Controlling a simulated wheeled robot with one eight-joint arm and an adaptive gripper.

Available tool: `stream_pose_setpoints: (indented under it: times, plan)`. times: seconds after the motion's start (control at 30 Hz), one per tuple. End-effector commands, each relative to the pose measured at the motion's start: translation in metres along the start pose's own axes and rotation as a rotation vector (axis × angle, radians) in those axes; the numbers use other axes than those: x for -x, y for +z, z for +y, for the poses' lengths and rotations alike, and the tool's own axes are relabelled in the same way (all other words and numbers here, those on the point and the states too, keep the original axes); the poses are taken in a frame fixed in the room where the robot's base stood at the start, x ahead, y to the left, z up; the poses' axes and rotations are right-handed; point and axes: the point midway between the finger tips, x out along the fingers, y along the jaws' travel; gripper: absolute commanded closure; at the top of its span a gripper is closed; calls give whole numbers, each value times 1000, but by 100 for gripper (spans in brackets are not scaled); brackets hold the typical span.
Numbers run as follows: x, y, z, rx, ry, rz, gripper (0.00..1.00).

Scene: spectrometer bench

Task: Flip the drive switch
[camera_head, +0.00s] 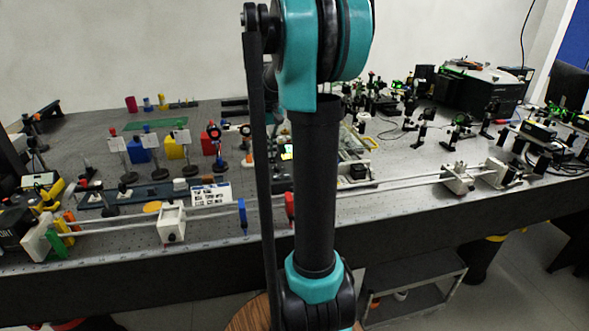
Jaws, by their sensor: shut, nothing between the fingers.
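I cannot make out the drive switch for certain at this size. A white panel with small dark parts (211,195) stands near the front edge of the bench, left of my arm. A white block with a small dark spot (171,223) sits on the long metal rails, below and left of that panel. My arm stands upright across the middle of the view and hides part of the bench behind it. My gripper is not in view.
The long metal rails (385,184) run along the front of the bench (95,245). A blue piece (242,216) and a red piece (290,207) stand on them. Upright optics crowd the back and right. A grey cart (415,295) stands below the front edge.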

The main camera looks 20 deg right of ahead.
Motion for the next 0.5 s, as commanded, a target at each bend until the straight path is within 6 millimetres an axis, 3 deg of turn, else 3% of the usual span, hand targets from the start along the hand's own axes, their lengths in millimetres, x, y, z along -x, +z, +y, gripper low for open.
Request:
stream_pose_setpoints:
  times: [0.5]
  plan:
    - [0, 0, 0, 0, 0, 0, 100]
